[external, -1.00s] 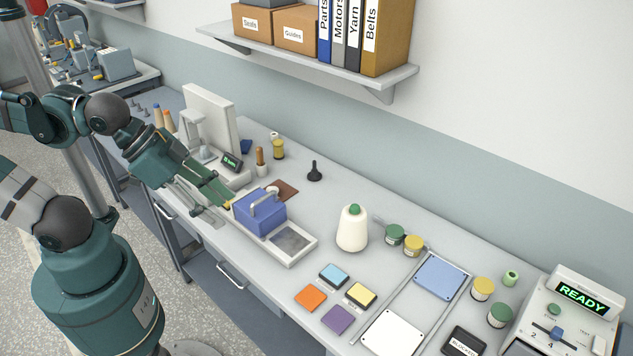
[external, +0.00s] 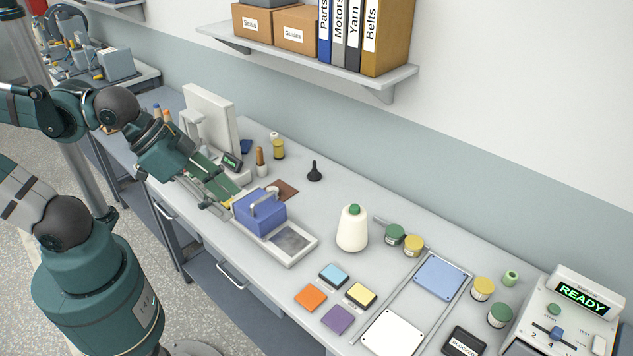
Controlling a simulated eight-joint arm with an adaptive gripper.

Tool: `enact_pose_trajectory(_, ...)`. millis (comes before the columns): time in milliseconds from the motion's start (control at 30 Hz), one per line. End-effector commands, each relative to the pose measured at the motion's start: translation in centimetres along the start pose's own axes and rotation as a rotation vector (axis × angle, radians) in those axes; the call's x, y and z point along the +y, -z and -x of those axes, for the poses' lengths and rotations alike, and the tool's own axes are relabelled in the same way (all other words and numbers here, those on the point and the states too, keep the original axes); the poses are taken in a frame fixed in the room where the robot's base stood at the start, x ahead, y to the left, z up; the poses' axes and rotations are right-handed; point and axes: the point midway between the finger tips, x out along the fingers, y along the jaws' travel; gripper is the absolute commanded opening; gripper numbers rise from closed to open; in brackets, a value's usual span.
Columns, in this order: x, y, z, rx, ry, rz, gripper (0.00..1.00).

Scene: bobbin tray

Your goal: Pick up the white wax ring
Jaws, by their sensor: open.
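A small white object (external: 274,135) stands at the back of the bench behind a yellow bobbin (external: 278,150), too small to identify. My gripper (external: 228,207) is open, low over the bench, pointing right and down. Its tips are close to the left side of a blue box with a handle (external: 258,213). I see nothing held between the fingers. The arm hides part of the bench beneath it, and I cannot tell whether the tips touch the box.
The blue box stands on a white tray (external: 308,247) with a grey recess. A white panel and stand (external: 212,118) rise behind my gripper. A white cone (external: 352,230), small jars and coloured squares lie to the right. A shelf (external: 330,60) overhangs the back.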

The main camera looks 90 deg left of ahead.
Motion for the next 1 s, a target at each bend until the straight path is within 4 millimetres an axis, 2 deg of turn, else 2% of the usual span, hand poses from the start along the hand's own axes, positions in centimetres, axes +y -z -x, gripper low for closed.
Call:
enact_pose_trajectory(267,-3.7,3.7,-1.0,-0.024,0.041,0.089,0.41)
enact_pose_trajectory(567,-8.6,7.5,-2.7,-0.051,0.086,0.196,0.41)
enact_pose_trajectory(1000,-17.6,11.9,-5.9,-0.087,0.148,0.353,0.41)
